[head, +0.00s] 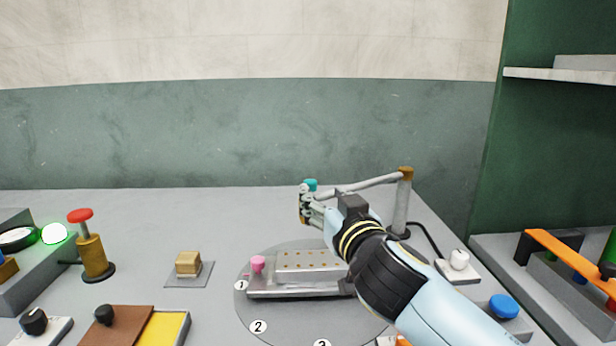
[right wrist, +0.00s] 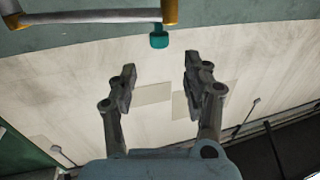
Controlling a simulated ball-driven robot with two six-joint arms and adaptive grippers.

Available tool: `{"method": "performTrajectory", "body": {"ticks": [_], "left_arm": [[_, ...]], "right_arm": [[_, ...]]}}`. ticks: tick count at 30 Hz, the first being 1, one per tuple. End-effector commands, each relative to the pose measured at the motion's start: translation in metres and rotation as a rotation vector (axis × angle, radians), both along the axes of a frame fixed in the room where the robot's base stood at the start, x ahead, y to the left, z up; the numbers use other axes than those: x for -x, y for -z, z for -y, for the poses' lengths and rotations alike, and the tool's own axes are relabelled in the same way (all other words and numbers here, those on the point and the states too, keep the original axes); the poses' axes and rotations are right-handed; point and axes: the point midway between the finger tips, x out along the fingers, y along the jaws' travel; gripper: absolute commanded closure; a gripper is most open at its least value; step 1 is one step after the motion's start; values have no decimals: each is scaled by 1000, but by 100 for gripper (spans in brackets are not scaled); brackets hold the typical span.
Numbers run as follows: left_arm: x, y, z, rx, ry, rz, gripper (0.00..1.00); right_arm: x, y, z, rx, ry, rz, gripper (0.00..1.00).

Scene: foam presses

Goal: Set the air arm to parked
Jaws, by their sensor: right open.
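The air arm (head: 365,185) is a grey bar that reaches left from a brown-capped grey post (head: 402,205) at the back right of the table. Its free end carries a teal tip (head: 311,184). My right gripper (head: 305,205) is at the teal tip in the head view and hides part of what lies behind it. In the right wrist view my right gripper (right wrist: 158,85) is open with nothing between its fingers. There the teal tip (right wrist: 159,38) hangs beyond the fingertips, apart from them. My left gripper is not in view.
A round plate (head: 285,320) with numbered marks bears a tray (head: 300,292) with a pink knob (head: 258,263). A red-topped button post (head: 92,245) and a tan block (head: 188,263) stand left. A white knob (head: 459,260) and a blue button (head: 503,306) sit right.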

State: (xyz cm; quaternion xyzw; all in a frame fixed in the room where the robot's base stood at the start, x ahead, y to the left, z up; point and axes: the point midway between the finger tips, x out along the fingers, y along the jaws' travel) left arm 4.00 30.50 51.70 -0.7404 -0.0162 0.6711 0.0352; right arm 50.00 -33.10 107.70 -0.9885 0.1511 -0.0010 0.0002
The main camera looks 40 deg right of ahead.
Motion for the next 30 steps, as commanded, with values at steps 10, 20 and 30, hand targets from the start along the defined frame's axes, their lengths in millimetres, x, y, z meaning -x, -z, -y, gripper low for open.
{"method": "performTrajectory", "body": {"ticks": [10,20,30], "left_arm": [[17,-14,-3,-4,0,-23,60],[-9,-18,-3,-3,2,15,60],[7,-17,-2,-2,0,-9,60]], "right_arm": [[-64,-2,21,1,2,0,51],[-82,-1,26,1,1,-1,51],[-82,0,26,1,1,-1,74]]}}
